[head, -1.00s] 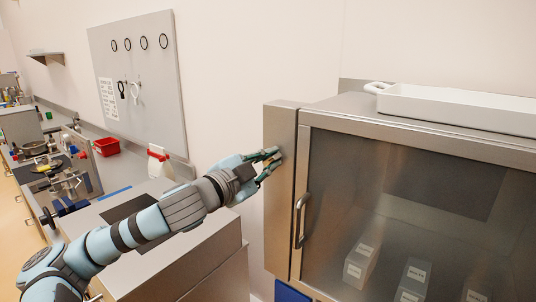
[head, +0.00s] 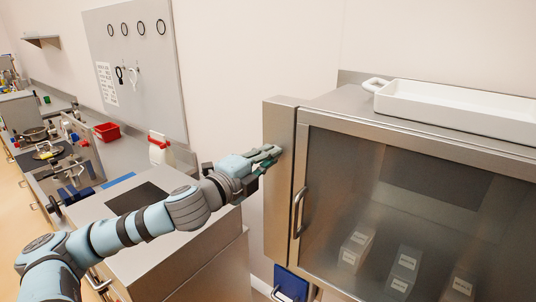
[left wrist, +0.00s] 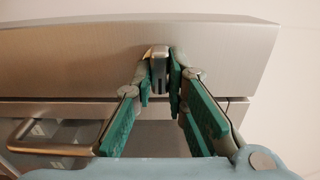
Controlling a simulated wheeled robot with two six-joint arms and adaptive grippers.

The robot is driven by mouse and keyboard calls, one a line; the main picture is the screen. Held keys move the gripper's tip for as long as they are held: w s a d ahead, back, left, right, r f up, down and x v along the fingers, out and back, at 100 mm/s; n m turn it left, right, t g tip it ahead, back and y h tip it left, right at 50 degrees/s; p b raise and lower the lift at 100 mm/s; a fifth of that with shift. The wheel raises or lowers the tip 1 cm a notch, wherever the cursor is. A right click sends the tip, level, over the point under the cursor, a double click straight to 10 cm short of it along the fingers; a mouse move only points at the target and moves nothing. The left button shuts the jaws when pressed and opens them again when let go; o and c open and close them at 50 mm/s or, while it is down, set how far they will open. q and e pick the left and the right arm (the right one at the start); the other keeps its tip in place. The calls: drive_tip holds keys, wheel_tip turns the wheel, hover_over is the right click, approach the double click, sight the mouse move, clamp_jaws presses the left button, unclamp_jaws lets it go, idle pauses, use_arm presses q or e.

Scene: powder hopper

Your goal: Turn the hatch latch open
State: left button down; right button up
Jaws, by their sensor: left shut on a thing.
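The hatch latch (left wrist: 158,72) is a small metal tab on the brushed-steel front of the cabinet. It shows in the left wrist view between my fingers. My left gripper (left wrist: 160,78) is shut on it, with a green pad against each side. In the head view my left gripper (head: 274,155) reaches the upper part of the steel post (head: 280,200) left of the glass door, and its fingers hide the latch there. My right gripper is in neither view.
The glass door (head: 390,190) has an upright bar handle (head: 299,212), right of and below my gripper. A white tray (head: 455,108) stands on the cabinet. A steel counter (head: 185,235) lies under my left arm, with a pegboard (head: 135,85) behind.

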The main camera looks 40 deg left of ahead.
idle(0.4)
use_arm(q)
drive_tip(key=c, duration=1.6)
unclamp_jaws()
